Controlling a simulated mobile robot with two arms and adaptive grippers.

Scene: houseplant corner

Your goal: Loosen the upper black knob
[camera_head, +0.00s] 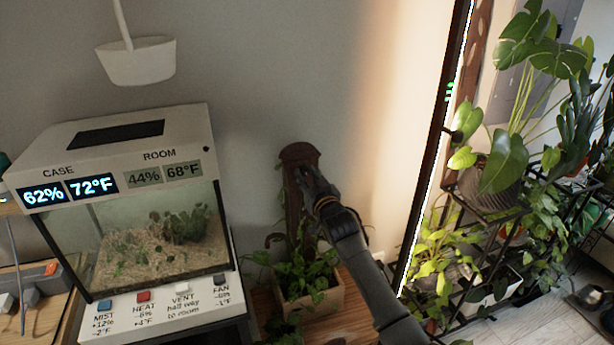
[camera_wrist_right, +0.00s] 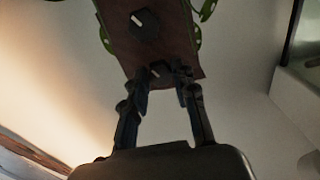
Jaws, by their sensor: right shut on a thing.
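A brown upright board (camera_head: 297,153) rises from a planter against the wall. In the right wrist view the board (camera_wrist_right: 178,30) carries two black knobs with pale pointer marks. My right gripper (camera_head: 306,187) is at the upper part of the board. In the right wrist view my right gripper's fingers (camera_wrist_right: 162,84) are closed around the upper black knob (camera_wrist_right: 158,70), near the board's end. The lower black knob (camera_wrist_right: 145,25) is clear of the fingers. The fingers partly hide the held knob, and in the head view my gripper hides both knobs. My left gripper is not in view.
The planter (camera_head: 318,299) with leafy plants stands below the board. A terrarium case (camera_head: 140,235) with displays and buttons stands to the left. A dark upright frame (camera_head: 432,150) and a plant rack (camera_head: 480,207) are to the right. A white lamp (camera_head: 137,62) hangs at upper left.

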